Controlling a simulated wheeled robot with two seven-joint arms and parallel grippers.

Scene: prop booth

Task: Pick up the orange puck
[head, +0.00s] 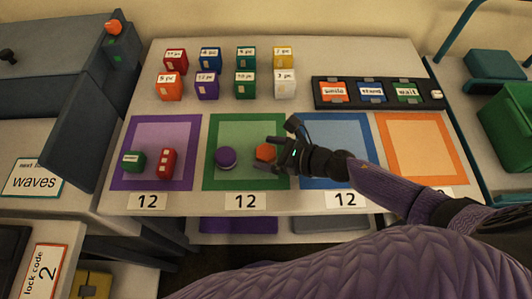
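The orange puck (265,152) lies on the green-bordered mat (213,180), right of a purple round piece (226,157). My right gripper (267,153) reaches in from the right, with one finger beyond the puck and one on its near side. The fingers look spread wider than the puck, with small gaps, so the gripper looks open around it. The gripper's palm is close to the puck's right edge. My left gripper is not in view.
A purple mat (120,178) on the left holds a green block (133,161) and a red block (167,163). A blue mat (365,135) lies under my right arm; an orange mat (450,165) is empty. Several labelled boxes and a dark sign tray (322,100) stand behind.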

